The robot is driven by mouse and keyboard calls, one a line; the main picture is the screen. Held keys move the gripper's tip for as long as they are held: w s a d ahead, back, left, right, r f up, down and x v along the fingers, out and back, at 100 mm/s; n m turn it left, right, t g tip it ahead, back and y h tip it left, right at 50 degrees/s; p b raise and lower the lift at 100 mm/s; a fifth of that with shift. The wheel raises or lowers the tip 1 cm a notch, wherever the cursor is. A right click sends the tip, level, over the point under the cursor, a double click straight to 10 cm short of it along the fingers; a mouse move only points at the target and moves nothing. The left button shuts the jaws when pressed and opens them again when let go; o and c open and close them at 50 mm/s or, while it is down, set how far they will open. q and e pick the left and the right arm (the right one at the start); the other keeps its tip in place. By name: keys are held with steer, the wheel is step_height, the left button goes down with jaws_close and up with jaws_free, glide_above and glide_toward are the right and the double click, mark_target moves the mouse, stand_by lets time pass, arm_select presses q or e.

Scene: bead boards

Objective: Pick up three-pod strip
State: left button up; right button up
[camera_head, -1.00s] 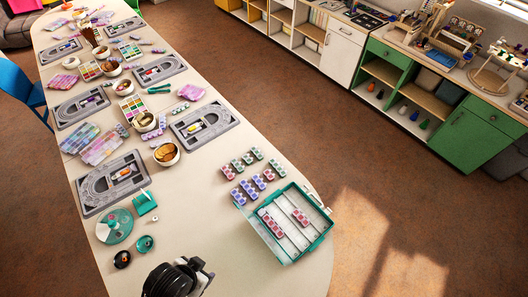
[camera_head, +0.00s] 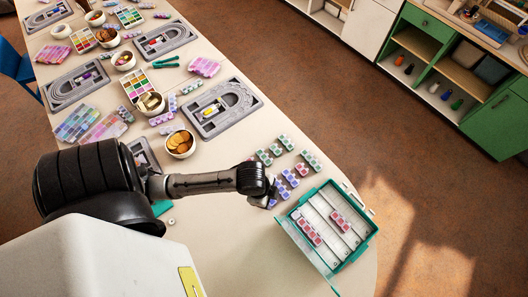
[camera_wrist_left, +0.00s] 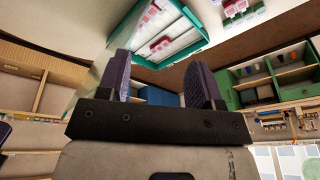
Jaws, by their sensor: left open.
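Several small pod strips lie on the table beside the tray: green ones (camera_head: 277,148) at the back, purple ones (camera_head: 290,178) nearer. Two pink strips, a longer one (camera_head: 309,232) and a shorter one (camera_head: 341,221), lie inside the teal-rimmed tray (camera_head: 362,252). Pod counts are too small to tell surely. My left gripper (camera_wrist_left: 160,85) is open and empty, its two dark fingers wide apart in the wrist view. In the head view it is mostly hidden by its wrist, just left of the tray and over the nearer strips. My right gripper is not in view.
Grey bead boards (camera_head: 211,107), bowls (camera_head: 180,143) and bead boxes (camera_head: 77,124) crowd the table to the left. My left arm hides the table's near left part.

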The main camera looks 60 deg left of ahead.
arm_select(q)
steer(key=w+a+f+m+b, duration=0.35)
steer(key=f+b, duration=0.25)
steer(key=f, duration=0.3)
steer(key=m+g+y+b, duration=0.2)
steer(key=m+g+b, duration=0.15)
steer(key=b, duration=1.05)
glide_above(265, 156)
step_height(265, 156, down, 8)
steer(key=shift+t, duration=0.45)
step_height(265, 156, down, 8)
steer(key=shift+r+b, duration=0.1)
steer(key=shift+b, duration=0.4)
steer(key=shift+s+f+b, duration=0.1)
steer(key=shift+f+b, duration=0.55)
steer(key=shift+f, duration=2)
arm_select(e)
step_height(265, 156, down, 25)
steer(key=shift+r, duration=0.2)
arm_select(q)
steer(key=shift+c, duration=0.3)
steer(key=c, duration=0.6)
